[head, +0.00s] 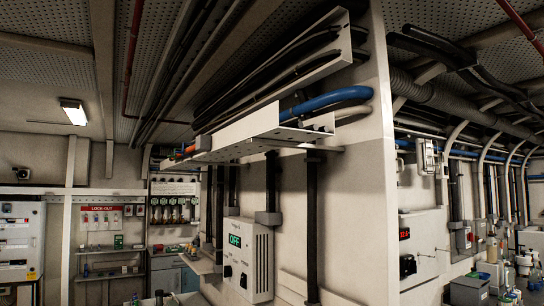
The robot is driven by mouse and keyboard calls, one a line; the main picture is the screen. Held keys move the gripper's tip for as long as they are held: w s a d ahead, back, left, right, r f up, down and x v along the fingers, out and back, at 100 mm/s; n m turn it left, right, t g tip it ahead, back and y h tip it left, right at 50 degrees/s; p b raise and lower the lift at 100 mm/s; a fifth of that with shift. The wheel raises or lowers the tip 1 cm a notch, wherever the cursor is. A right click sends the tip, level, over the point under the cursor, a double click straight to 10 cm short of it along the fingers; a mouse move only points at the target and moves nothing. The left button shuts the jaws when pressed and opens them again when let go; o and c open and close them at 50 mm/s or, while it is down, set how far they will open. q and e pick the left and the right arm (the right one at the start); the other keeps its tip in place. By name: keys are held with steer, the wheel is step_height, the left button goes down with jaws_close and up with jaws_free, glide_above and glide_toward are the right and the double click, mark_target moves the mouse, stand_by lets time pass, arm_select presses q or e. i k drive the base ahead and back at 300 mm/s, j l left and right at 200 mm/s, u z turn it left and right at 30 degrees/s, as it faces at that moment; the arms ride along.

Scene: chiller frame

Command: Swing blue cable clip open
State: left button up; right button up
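Neither of my grippers is in view.
A white control box (258,265) with a green OFF display hangs below the tray, beside dark vertical conduits (312,215). A red lock-out board (100,217) is on the back wall. A corridor with pipes and equipment runs off to the right.

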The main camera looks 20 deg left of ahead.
mark_target(183, 149)
steer(key=j+z, duration=0.3)
steer(key=z, duration=0.15)
steer(key=j+z, duration=0.65)
steer(key=z, duration=0.2)
steer(key=k+j+z, duration=0.1)
steer(key=j+z, duration=0.15)
steer(key=z, duration=0.2)
